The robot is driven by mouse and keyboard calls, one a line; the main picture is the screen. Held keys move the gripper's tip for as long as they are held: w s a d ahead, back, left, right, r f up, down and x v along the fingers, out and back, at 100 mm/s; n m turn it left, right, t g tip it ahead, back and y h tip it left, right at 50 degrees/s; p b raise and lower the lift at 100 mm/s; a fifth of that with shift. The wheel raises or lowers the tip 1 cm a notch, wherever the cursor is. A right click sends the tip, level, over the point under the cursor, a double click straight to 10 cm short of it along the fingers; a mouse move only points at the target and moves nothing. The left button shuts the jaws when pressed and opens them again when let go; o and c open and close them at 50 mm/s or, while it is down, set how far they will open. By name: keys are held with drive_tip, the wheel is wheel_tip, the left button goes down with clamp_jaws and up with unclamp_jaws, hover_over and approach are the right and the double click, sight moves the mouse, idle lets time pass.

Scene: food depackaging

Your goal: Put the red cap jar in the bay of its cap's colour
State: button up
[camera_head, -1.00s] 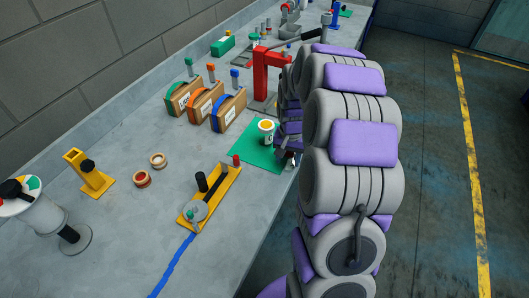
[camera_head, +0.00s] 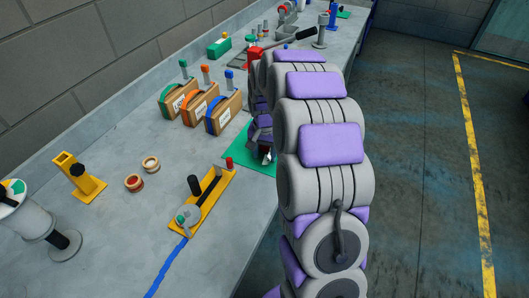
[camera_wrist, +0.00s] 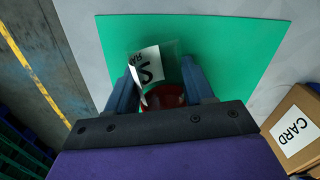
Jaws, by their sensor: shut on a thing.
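My gripper (camera_wrist: 160,84) is shut on the red cap jar (camera_wrist: 168,97) in the wrist view, with one dark finger on each side. A red round part shows low between the fingers, and a clear part with a white label bearing an S shows above it. The green mat (camera_wrist: 235,45) lies behind the jar; I cannot tell whether the jar touches it. In the head view my gripper (camera_head: 264,151) is over the green mat (camera_head: 238,158), and the jar is hidden by my arm. No bay can be made out for sure.
Cartons with green, orange and blue bands (camera_head: 223,112) stand left of my arm. A yellow fixture (camera_head: 212,200) with a red post (camera_head: 229,162) lies in front. A red press (camera_head: 254,57) is partly hidden.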

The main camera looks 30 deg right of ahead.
drive_tip(key=o, duration=0.7)
drive_tip(key=shift+f, duration=0.1)
drive_tip(key=o, duration=0.5)
drive_tip(key=shift+a, duration=0.75)
drive_tip(key=shift+c, duration=0.2)
